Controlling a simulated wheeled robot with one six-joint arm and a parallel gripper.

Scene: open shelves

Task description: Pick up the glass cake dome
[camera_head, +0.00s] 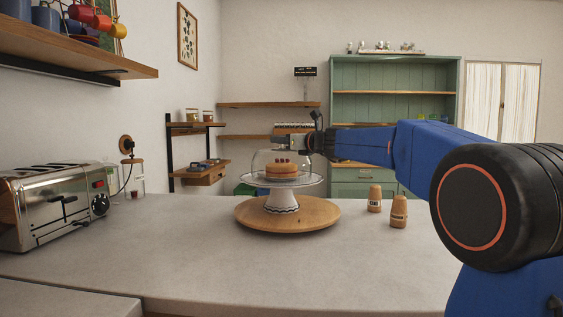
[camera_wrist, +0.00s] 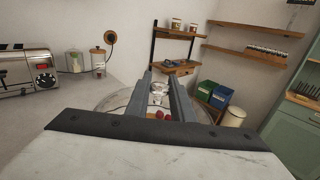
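The clear glass cake dome (camera_head: 258,164) sits over a round cake (camera_head: 282,170) on a white cake stand (camera_head: 281,201), on a round wooden board (camera_head: 245,215). My gripper (camera_head: 284,143) reaches in from the right, level, at the top of the dome, and hides its knob in the head view. In the wrist view my two fingers (camera_wrist: 163,88) are apart, one on each side of the glass knob (camera_wrist: 158,89). Whether they touch it is not clear. Red fruit on the cake shows below, between the fingers.
A chrome toaster (camera_head: 57,207) stands at the left of the pale counter (camera_head: 170,260). Two wooden shakers (camera_head: 398,212) stand right of the board, under my arm. Wall shelves (camera_head: 268,105) and a green cabinet (camera_head: 394,135) are behind. The front counter is clear.

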